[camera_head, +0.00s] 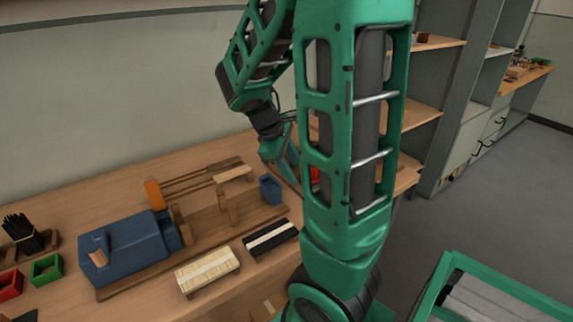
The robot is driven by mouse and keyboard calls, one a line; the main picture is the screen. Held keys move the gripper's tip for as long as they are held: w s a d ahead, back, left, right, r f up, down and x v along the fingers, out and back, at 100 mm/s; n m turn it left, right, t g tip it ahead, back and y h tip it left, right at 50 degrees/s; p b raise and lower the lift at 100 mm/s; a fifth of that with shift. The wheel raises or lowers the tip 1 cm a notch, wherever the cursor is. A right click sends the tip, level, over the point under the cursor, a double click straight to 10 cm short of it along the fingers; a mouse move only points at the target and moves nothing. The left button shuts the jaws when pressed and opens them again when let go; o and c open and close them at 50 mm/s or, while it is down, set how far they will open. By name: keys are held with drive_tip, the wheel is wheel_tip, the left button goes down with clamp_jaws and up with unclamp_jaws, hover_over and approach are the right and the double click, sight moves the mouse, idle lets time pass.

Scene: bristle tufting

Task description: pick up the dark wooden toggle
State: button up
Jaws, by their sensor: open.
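I cannot make out the dark wooden toggle for certain; part of the bench is hidden behind my green arm. My gripper (287,178) points down over the back right of the bench, beside the small blue block at the right end of the tufting machine. It is partly covered by my arm. It is open, and I see nothing held in it. The tufting machine has a blue body (135,246), an orange lever (154,195), brown wooden rails and a small blue end block (270,189).
On the wooden bench (75,205) stand a pale bristle block (207,272), a black block with a white stripe (270,237), a holder of black bristles (22,233), a red bin (9,283) and a green bin (46,268). A red thing (314,175) shows partly behind my arm. Shelves (425,118) stand right.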

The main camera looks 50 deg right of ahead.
drive_tip(key=w+d+r+n+h, duration=0.1)
drive_tip(key=w+d+n+h, duration=0.25)
drive_tip(key=w+n, duration=0.3)
drive_tip(key=w+d+n+h, duration=0.2)
drive_tip(key=w+n+h, duration=0.2)
drive_tip(key=w+n, duration=0.25)
approach(290, 162)
drive_tip(key=shift+w+d+f+t, duration=0.2)
drive_tip(key=shift+d+t, duration=0.1)
drive_tip(key=shift+d, duration=0.1)
drive_tip(key=shift+d+f, duration=0.2)
drive_tip(key=shift+d, duration=0.05)
drive_tip(key=shift+x, duration=3.4)
clamp_jaws()
